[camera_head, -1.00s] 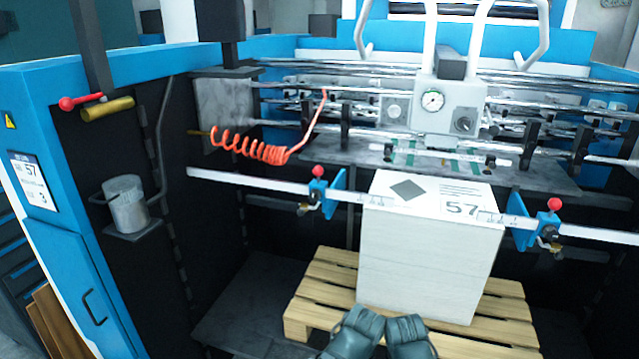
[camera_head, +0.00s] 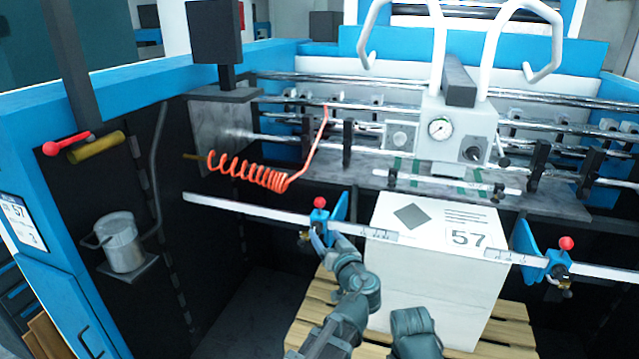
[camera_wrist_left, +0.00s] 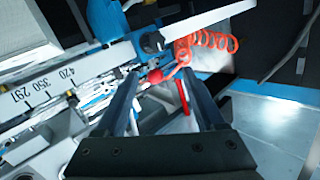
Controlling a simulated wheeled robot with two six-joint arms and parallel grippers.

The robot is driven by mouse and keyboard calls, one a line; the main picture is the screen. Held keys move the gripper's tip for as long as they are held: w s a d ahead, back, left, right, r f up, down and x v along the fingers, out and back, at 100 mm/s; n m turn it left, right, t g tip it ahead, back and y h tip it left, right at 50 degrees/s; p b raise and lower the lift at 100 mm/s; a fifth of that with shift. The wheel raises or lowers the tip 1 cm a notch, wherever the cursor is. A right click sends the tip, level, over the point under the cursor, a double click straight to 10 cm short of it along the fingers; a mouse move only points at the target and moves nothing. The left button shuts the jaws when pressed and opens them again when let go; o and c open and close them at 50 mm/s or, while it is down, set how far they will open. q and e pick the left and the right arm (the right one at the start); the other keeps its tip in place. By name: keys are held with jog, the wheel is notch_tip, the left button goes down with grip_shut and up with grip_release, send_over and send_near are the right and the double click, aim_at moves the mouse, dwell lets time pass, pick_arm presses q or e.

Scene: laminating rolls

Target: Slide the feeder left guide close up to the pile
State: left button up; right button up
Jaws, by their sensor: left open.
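The left guide (camera_head: 340,211) is a blue plate on a white ruled bar, with a red-knobbed clamp (camera_head: 319,202) on its left side. It stands left of the white pile (camera_head: 425,285) marked 57, with a gap between them. My left gripper (camera_head: 322,240) is at the clamp, just below the red knob. In the left wrist view the open fingers (camera_wrist_left: 160,78) have the red knob (camera_wrist_left: 154,76) between their tips; contact cannot be told. The blue guide plate (camera_wrist_left: 104,20) shows beyond. My right forearm is at the bottom of the head view; its gripper is not seen.
The ruled bar (camera_head: 240,208) runs across the front of the pile. The right guide (camera_head: 524,247) stands to the pile's right. The pile rests on a wooden pallet (camera_head: 505,335). A coiled red hose (camera_head: 250,172) hangs above the bar, and a metal cup (camera_head: 122,242) is at left.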

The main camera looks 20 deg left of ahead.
pick_arm(q)
jog(key=w+a+r, duration=0.1)
jog(key=w+a, duration=0.2)
jog(key=w, duration=0.4)
jog(key=w+a+r+t, duration=0.1)
jog(key=w+a+r, duration=0.1)
jog(key=w, duration=0.4)
jog(key=shift+w+a, duration=0.4)
jog(key=shift+a, duration=0.35)
jog(key=shift+c, duration=0.3)
grip_shut()
dwell(0.5)
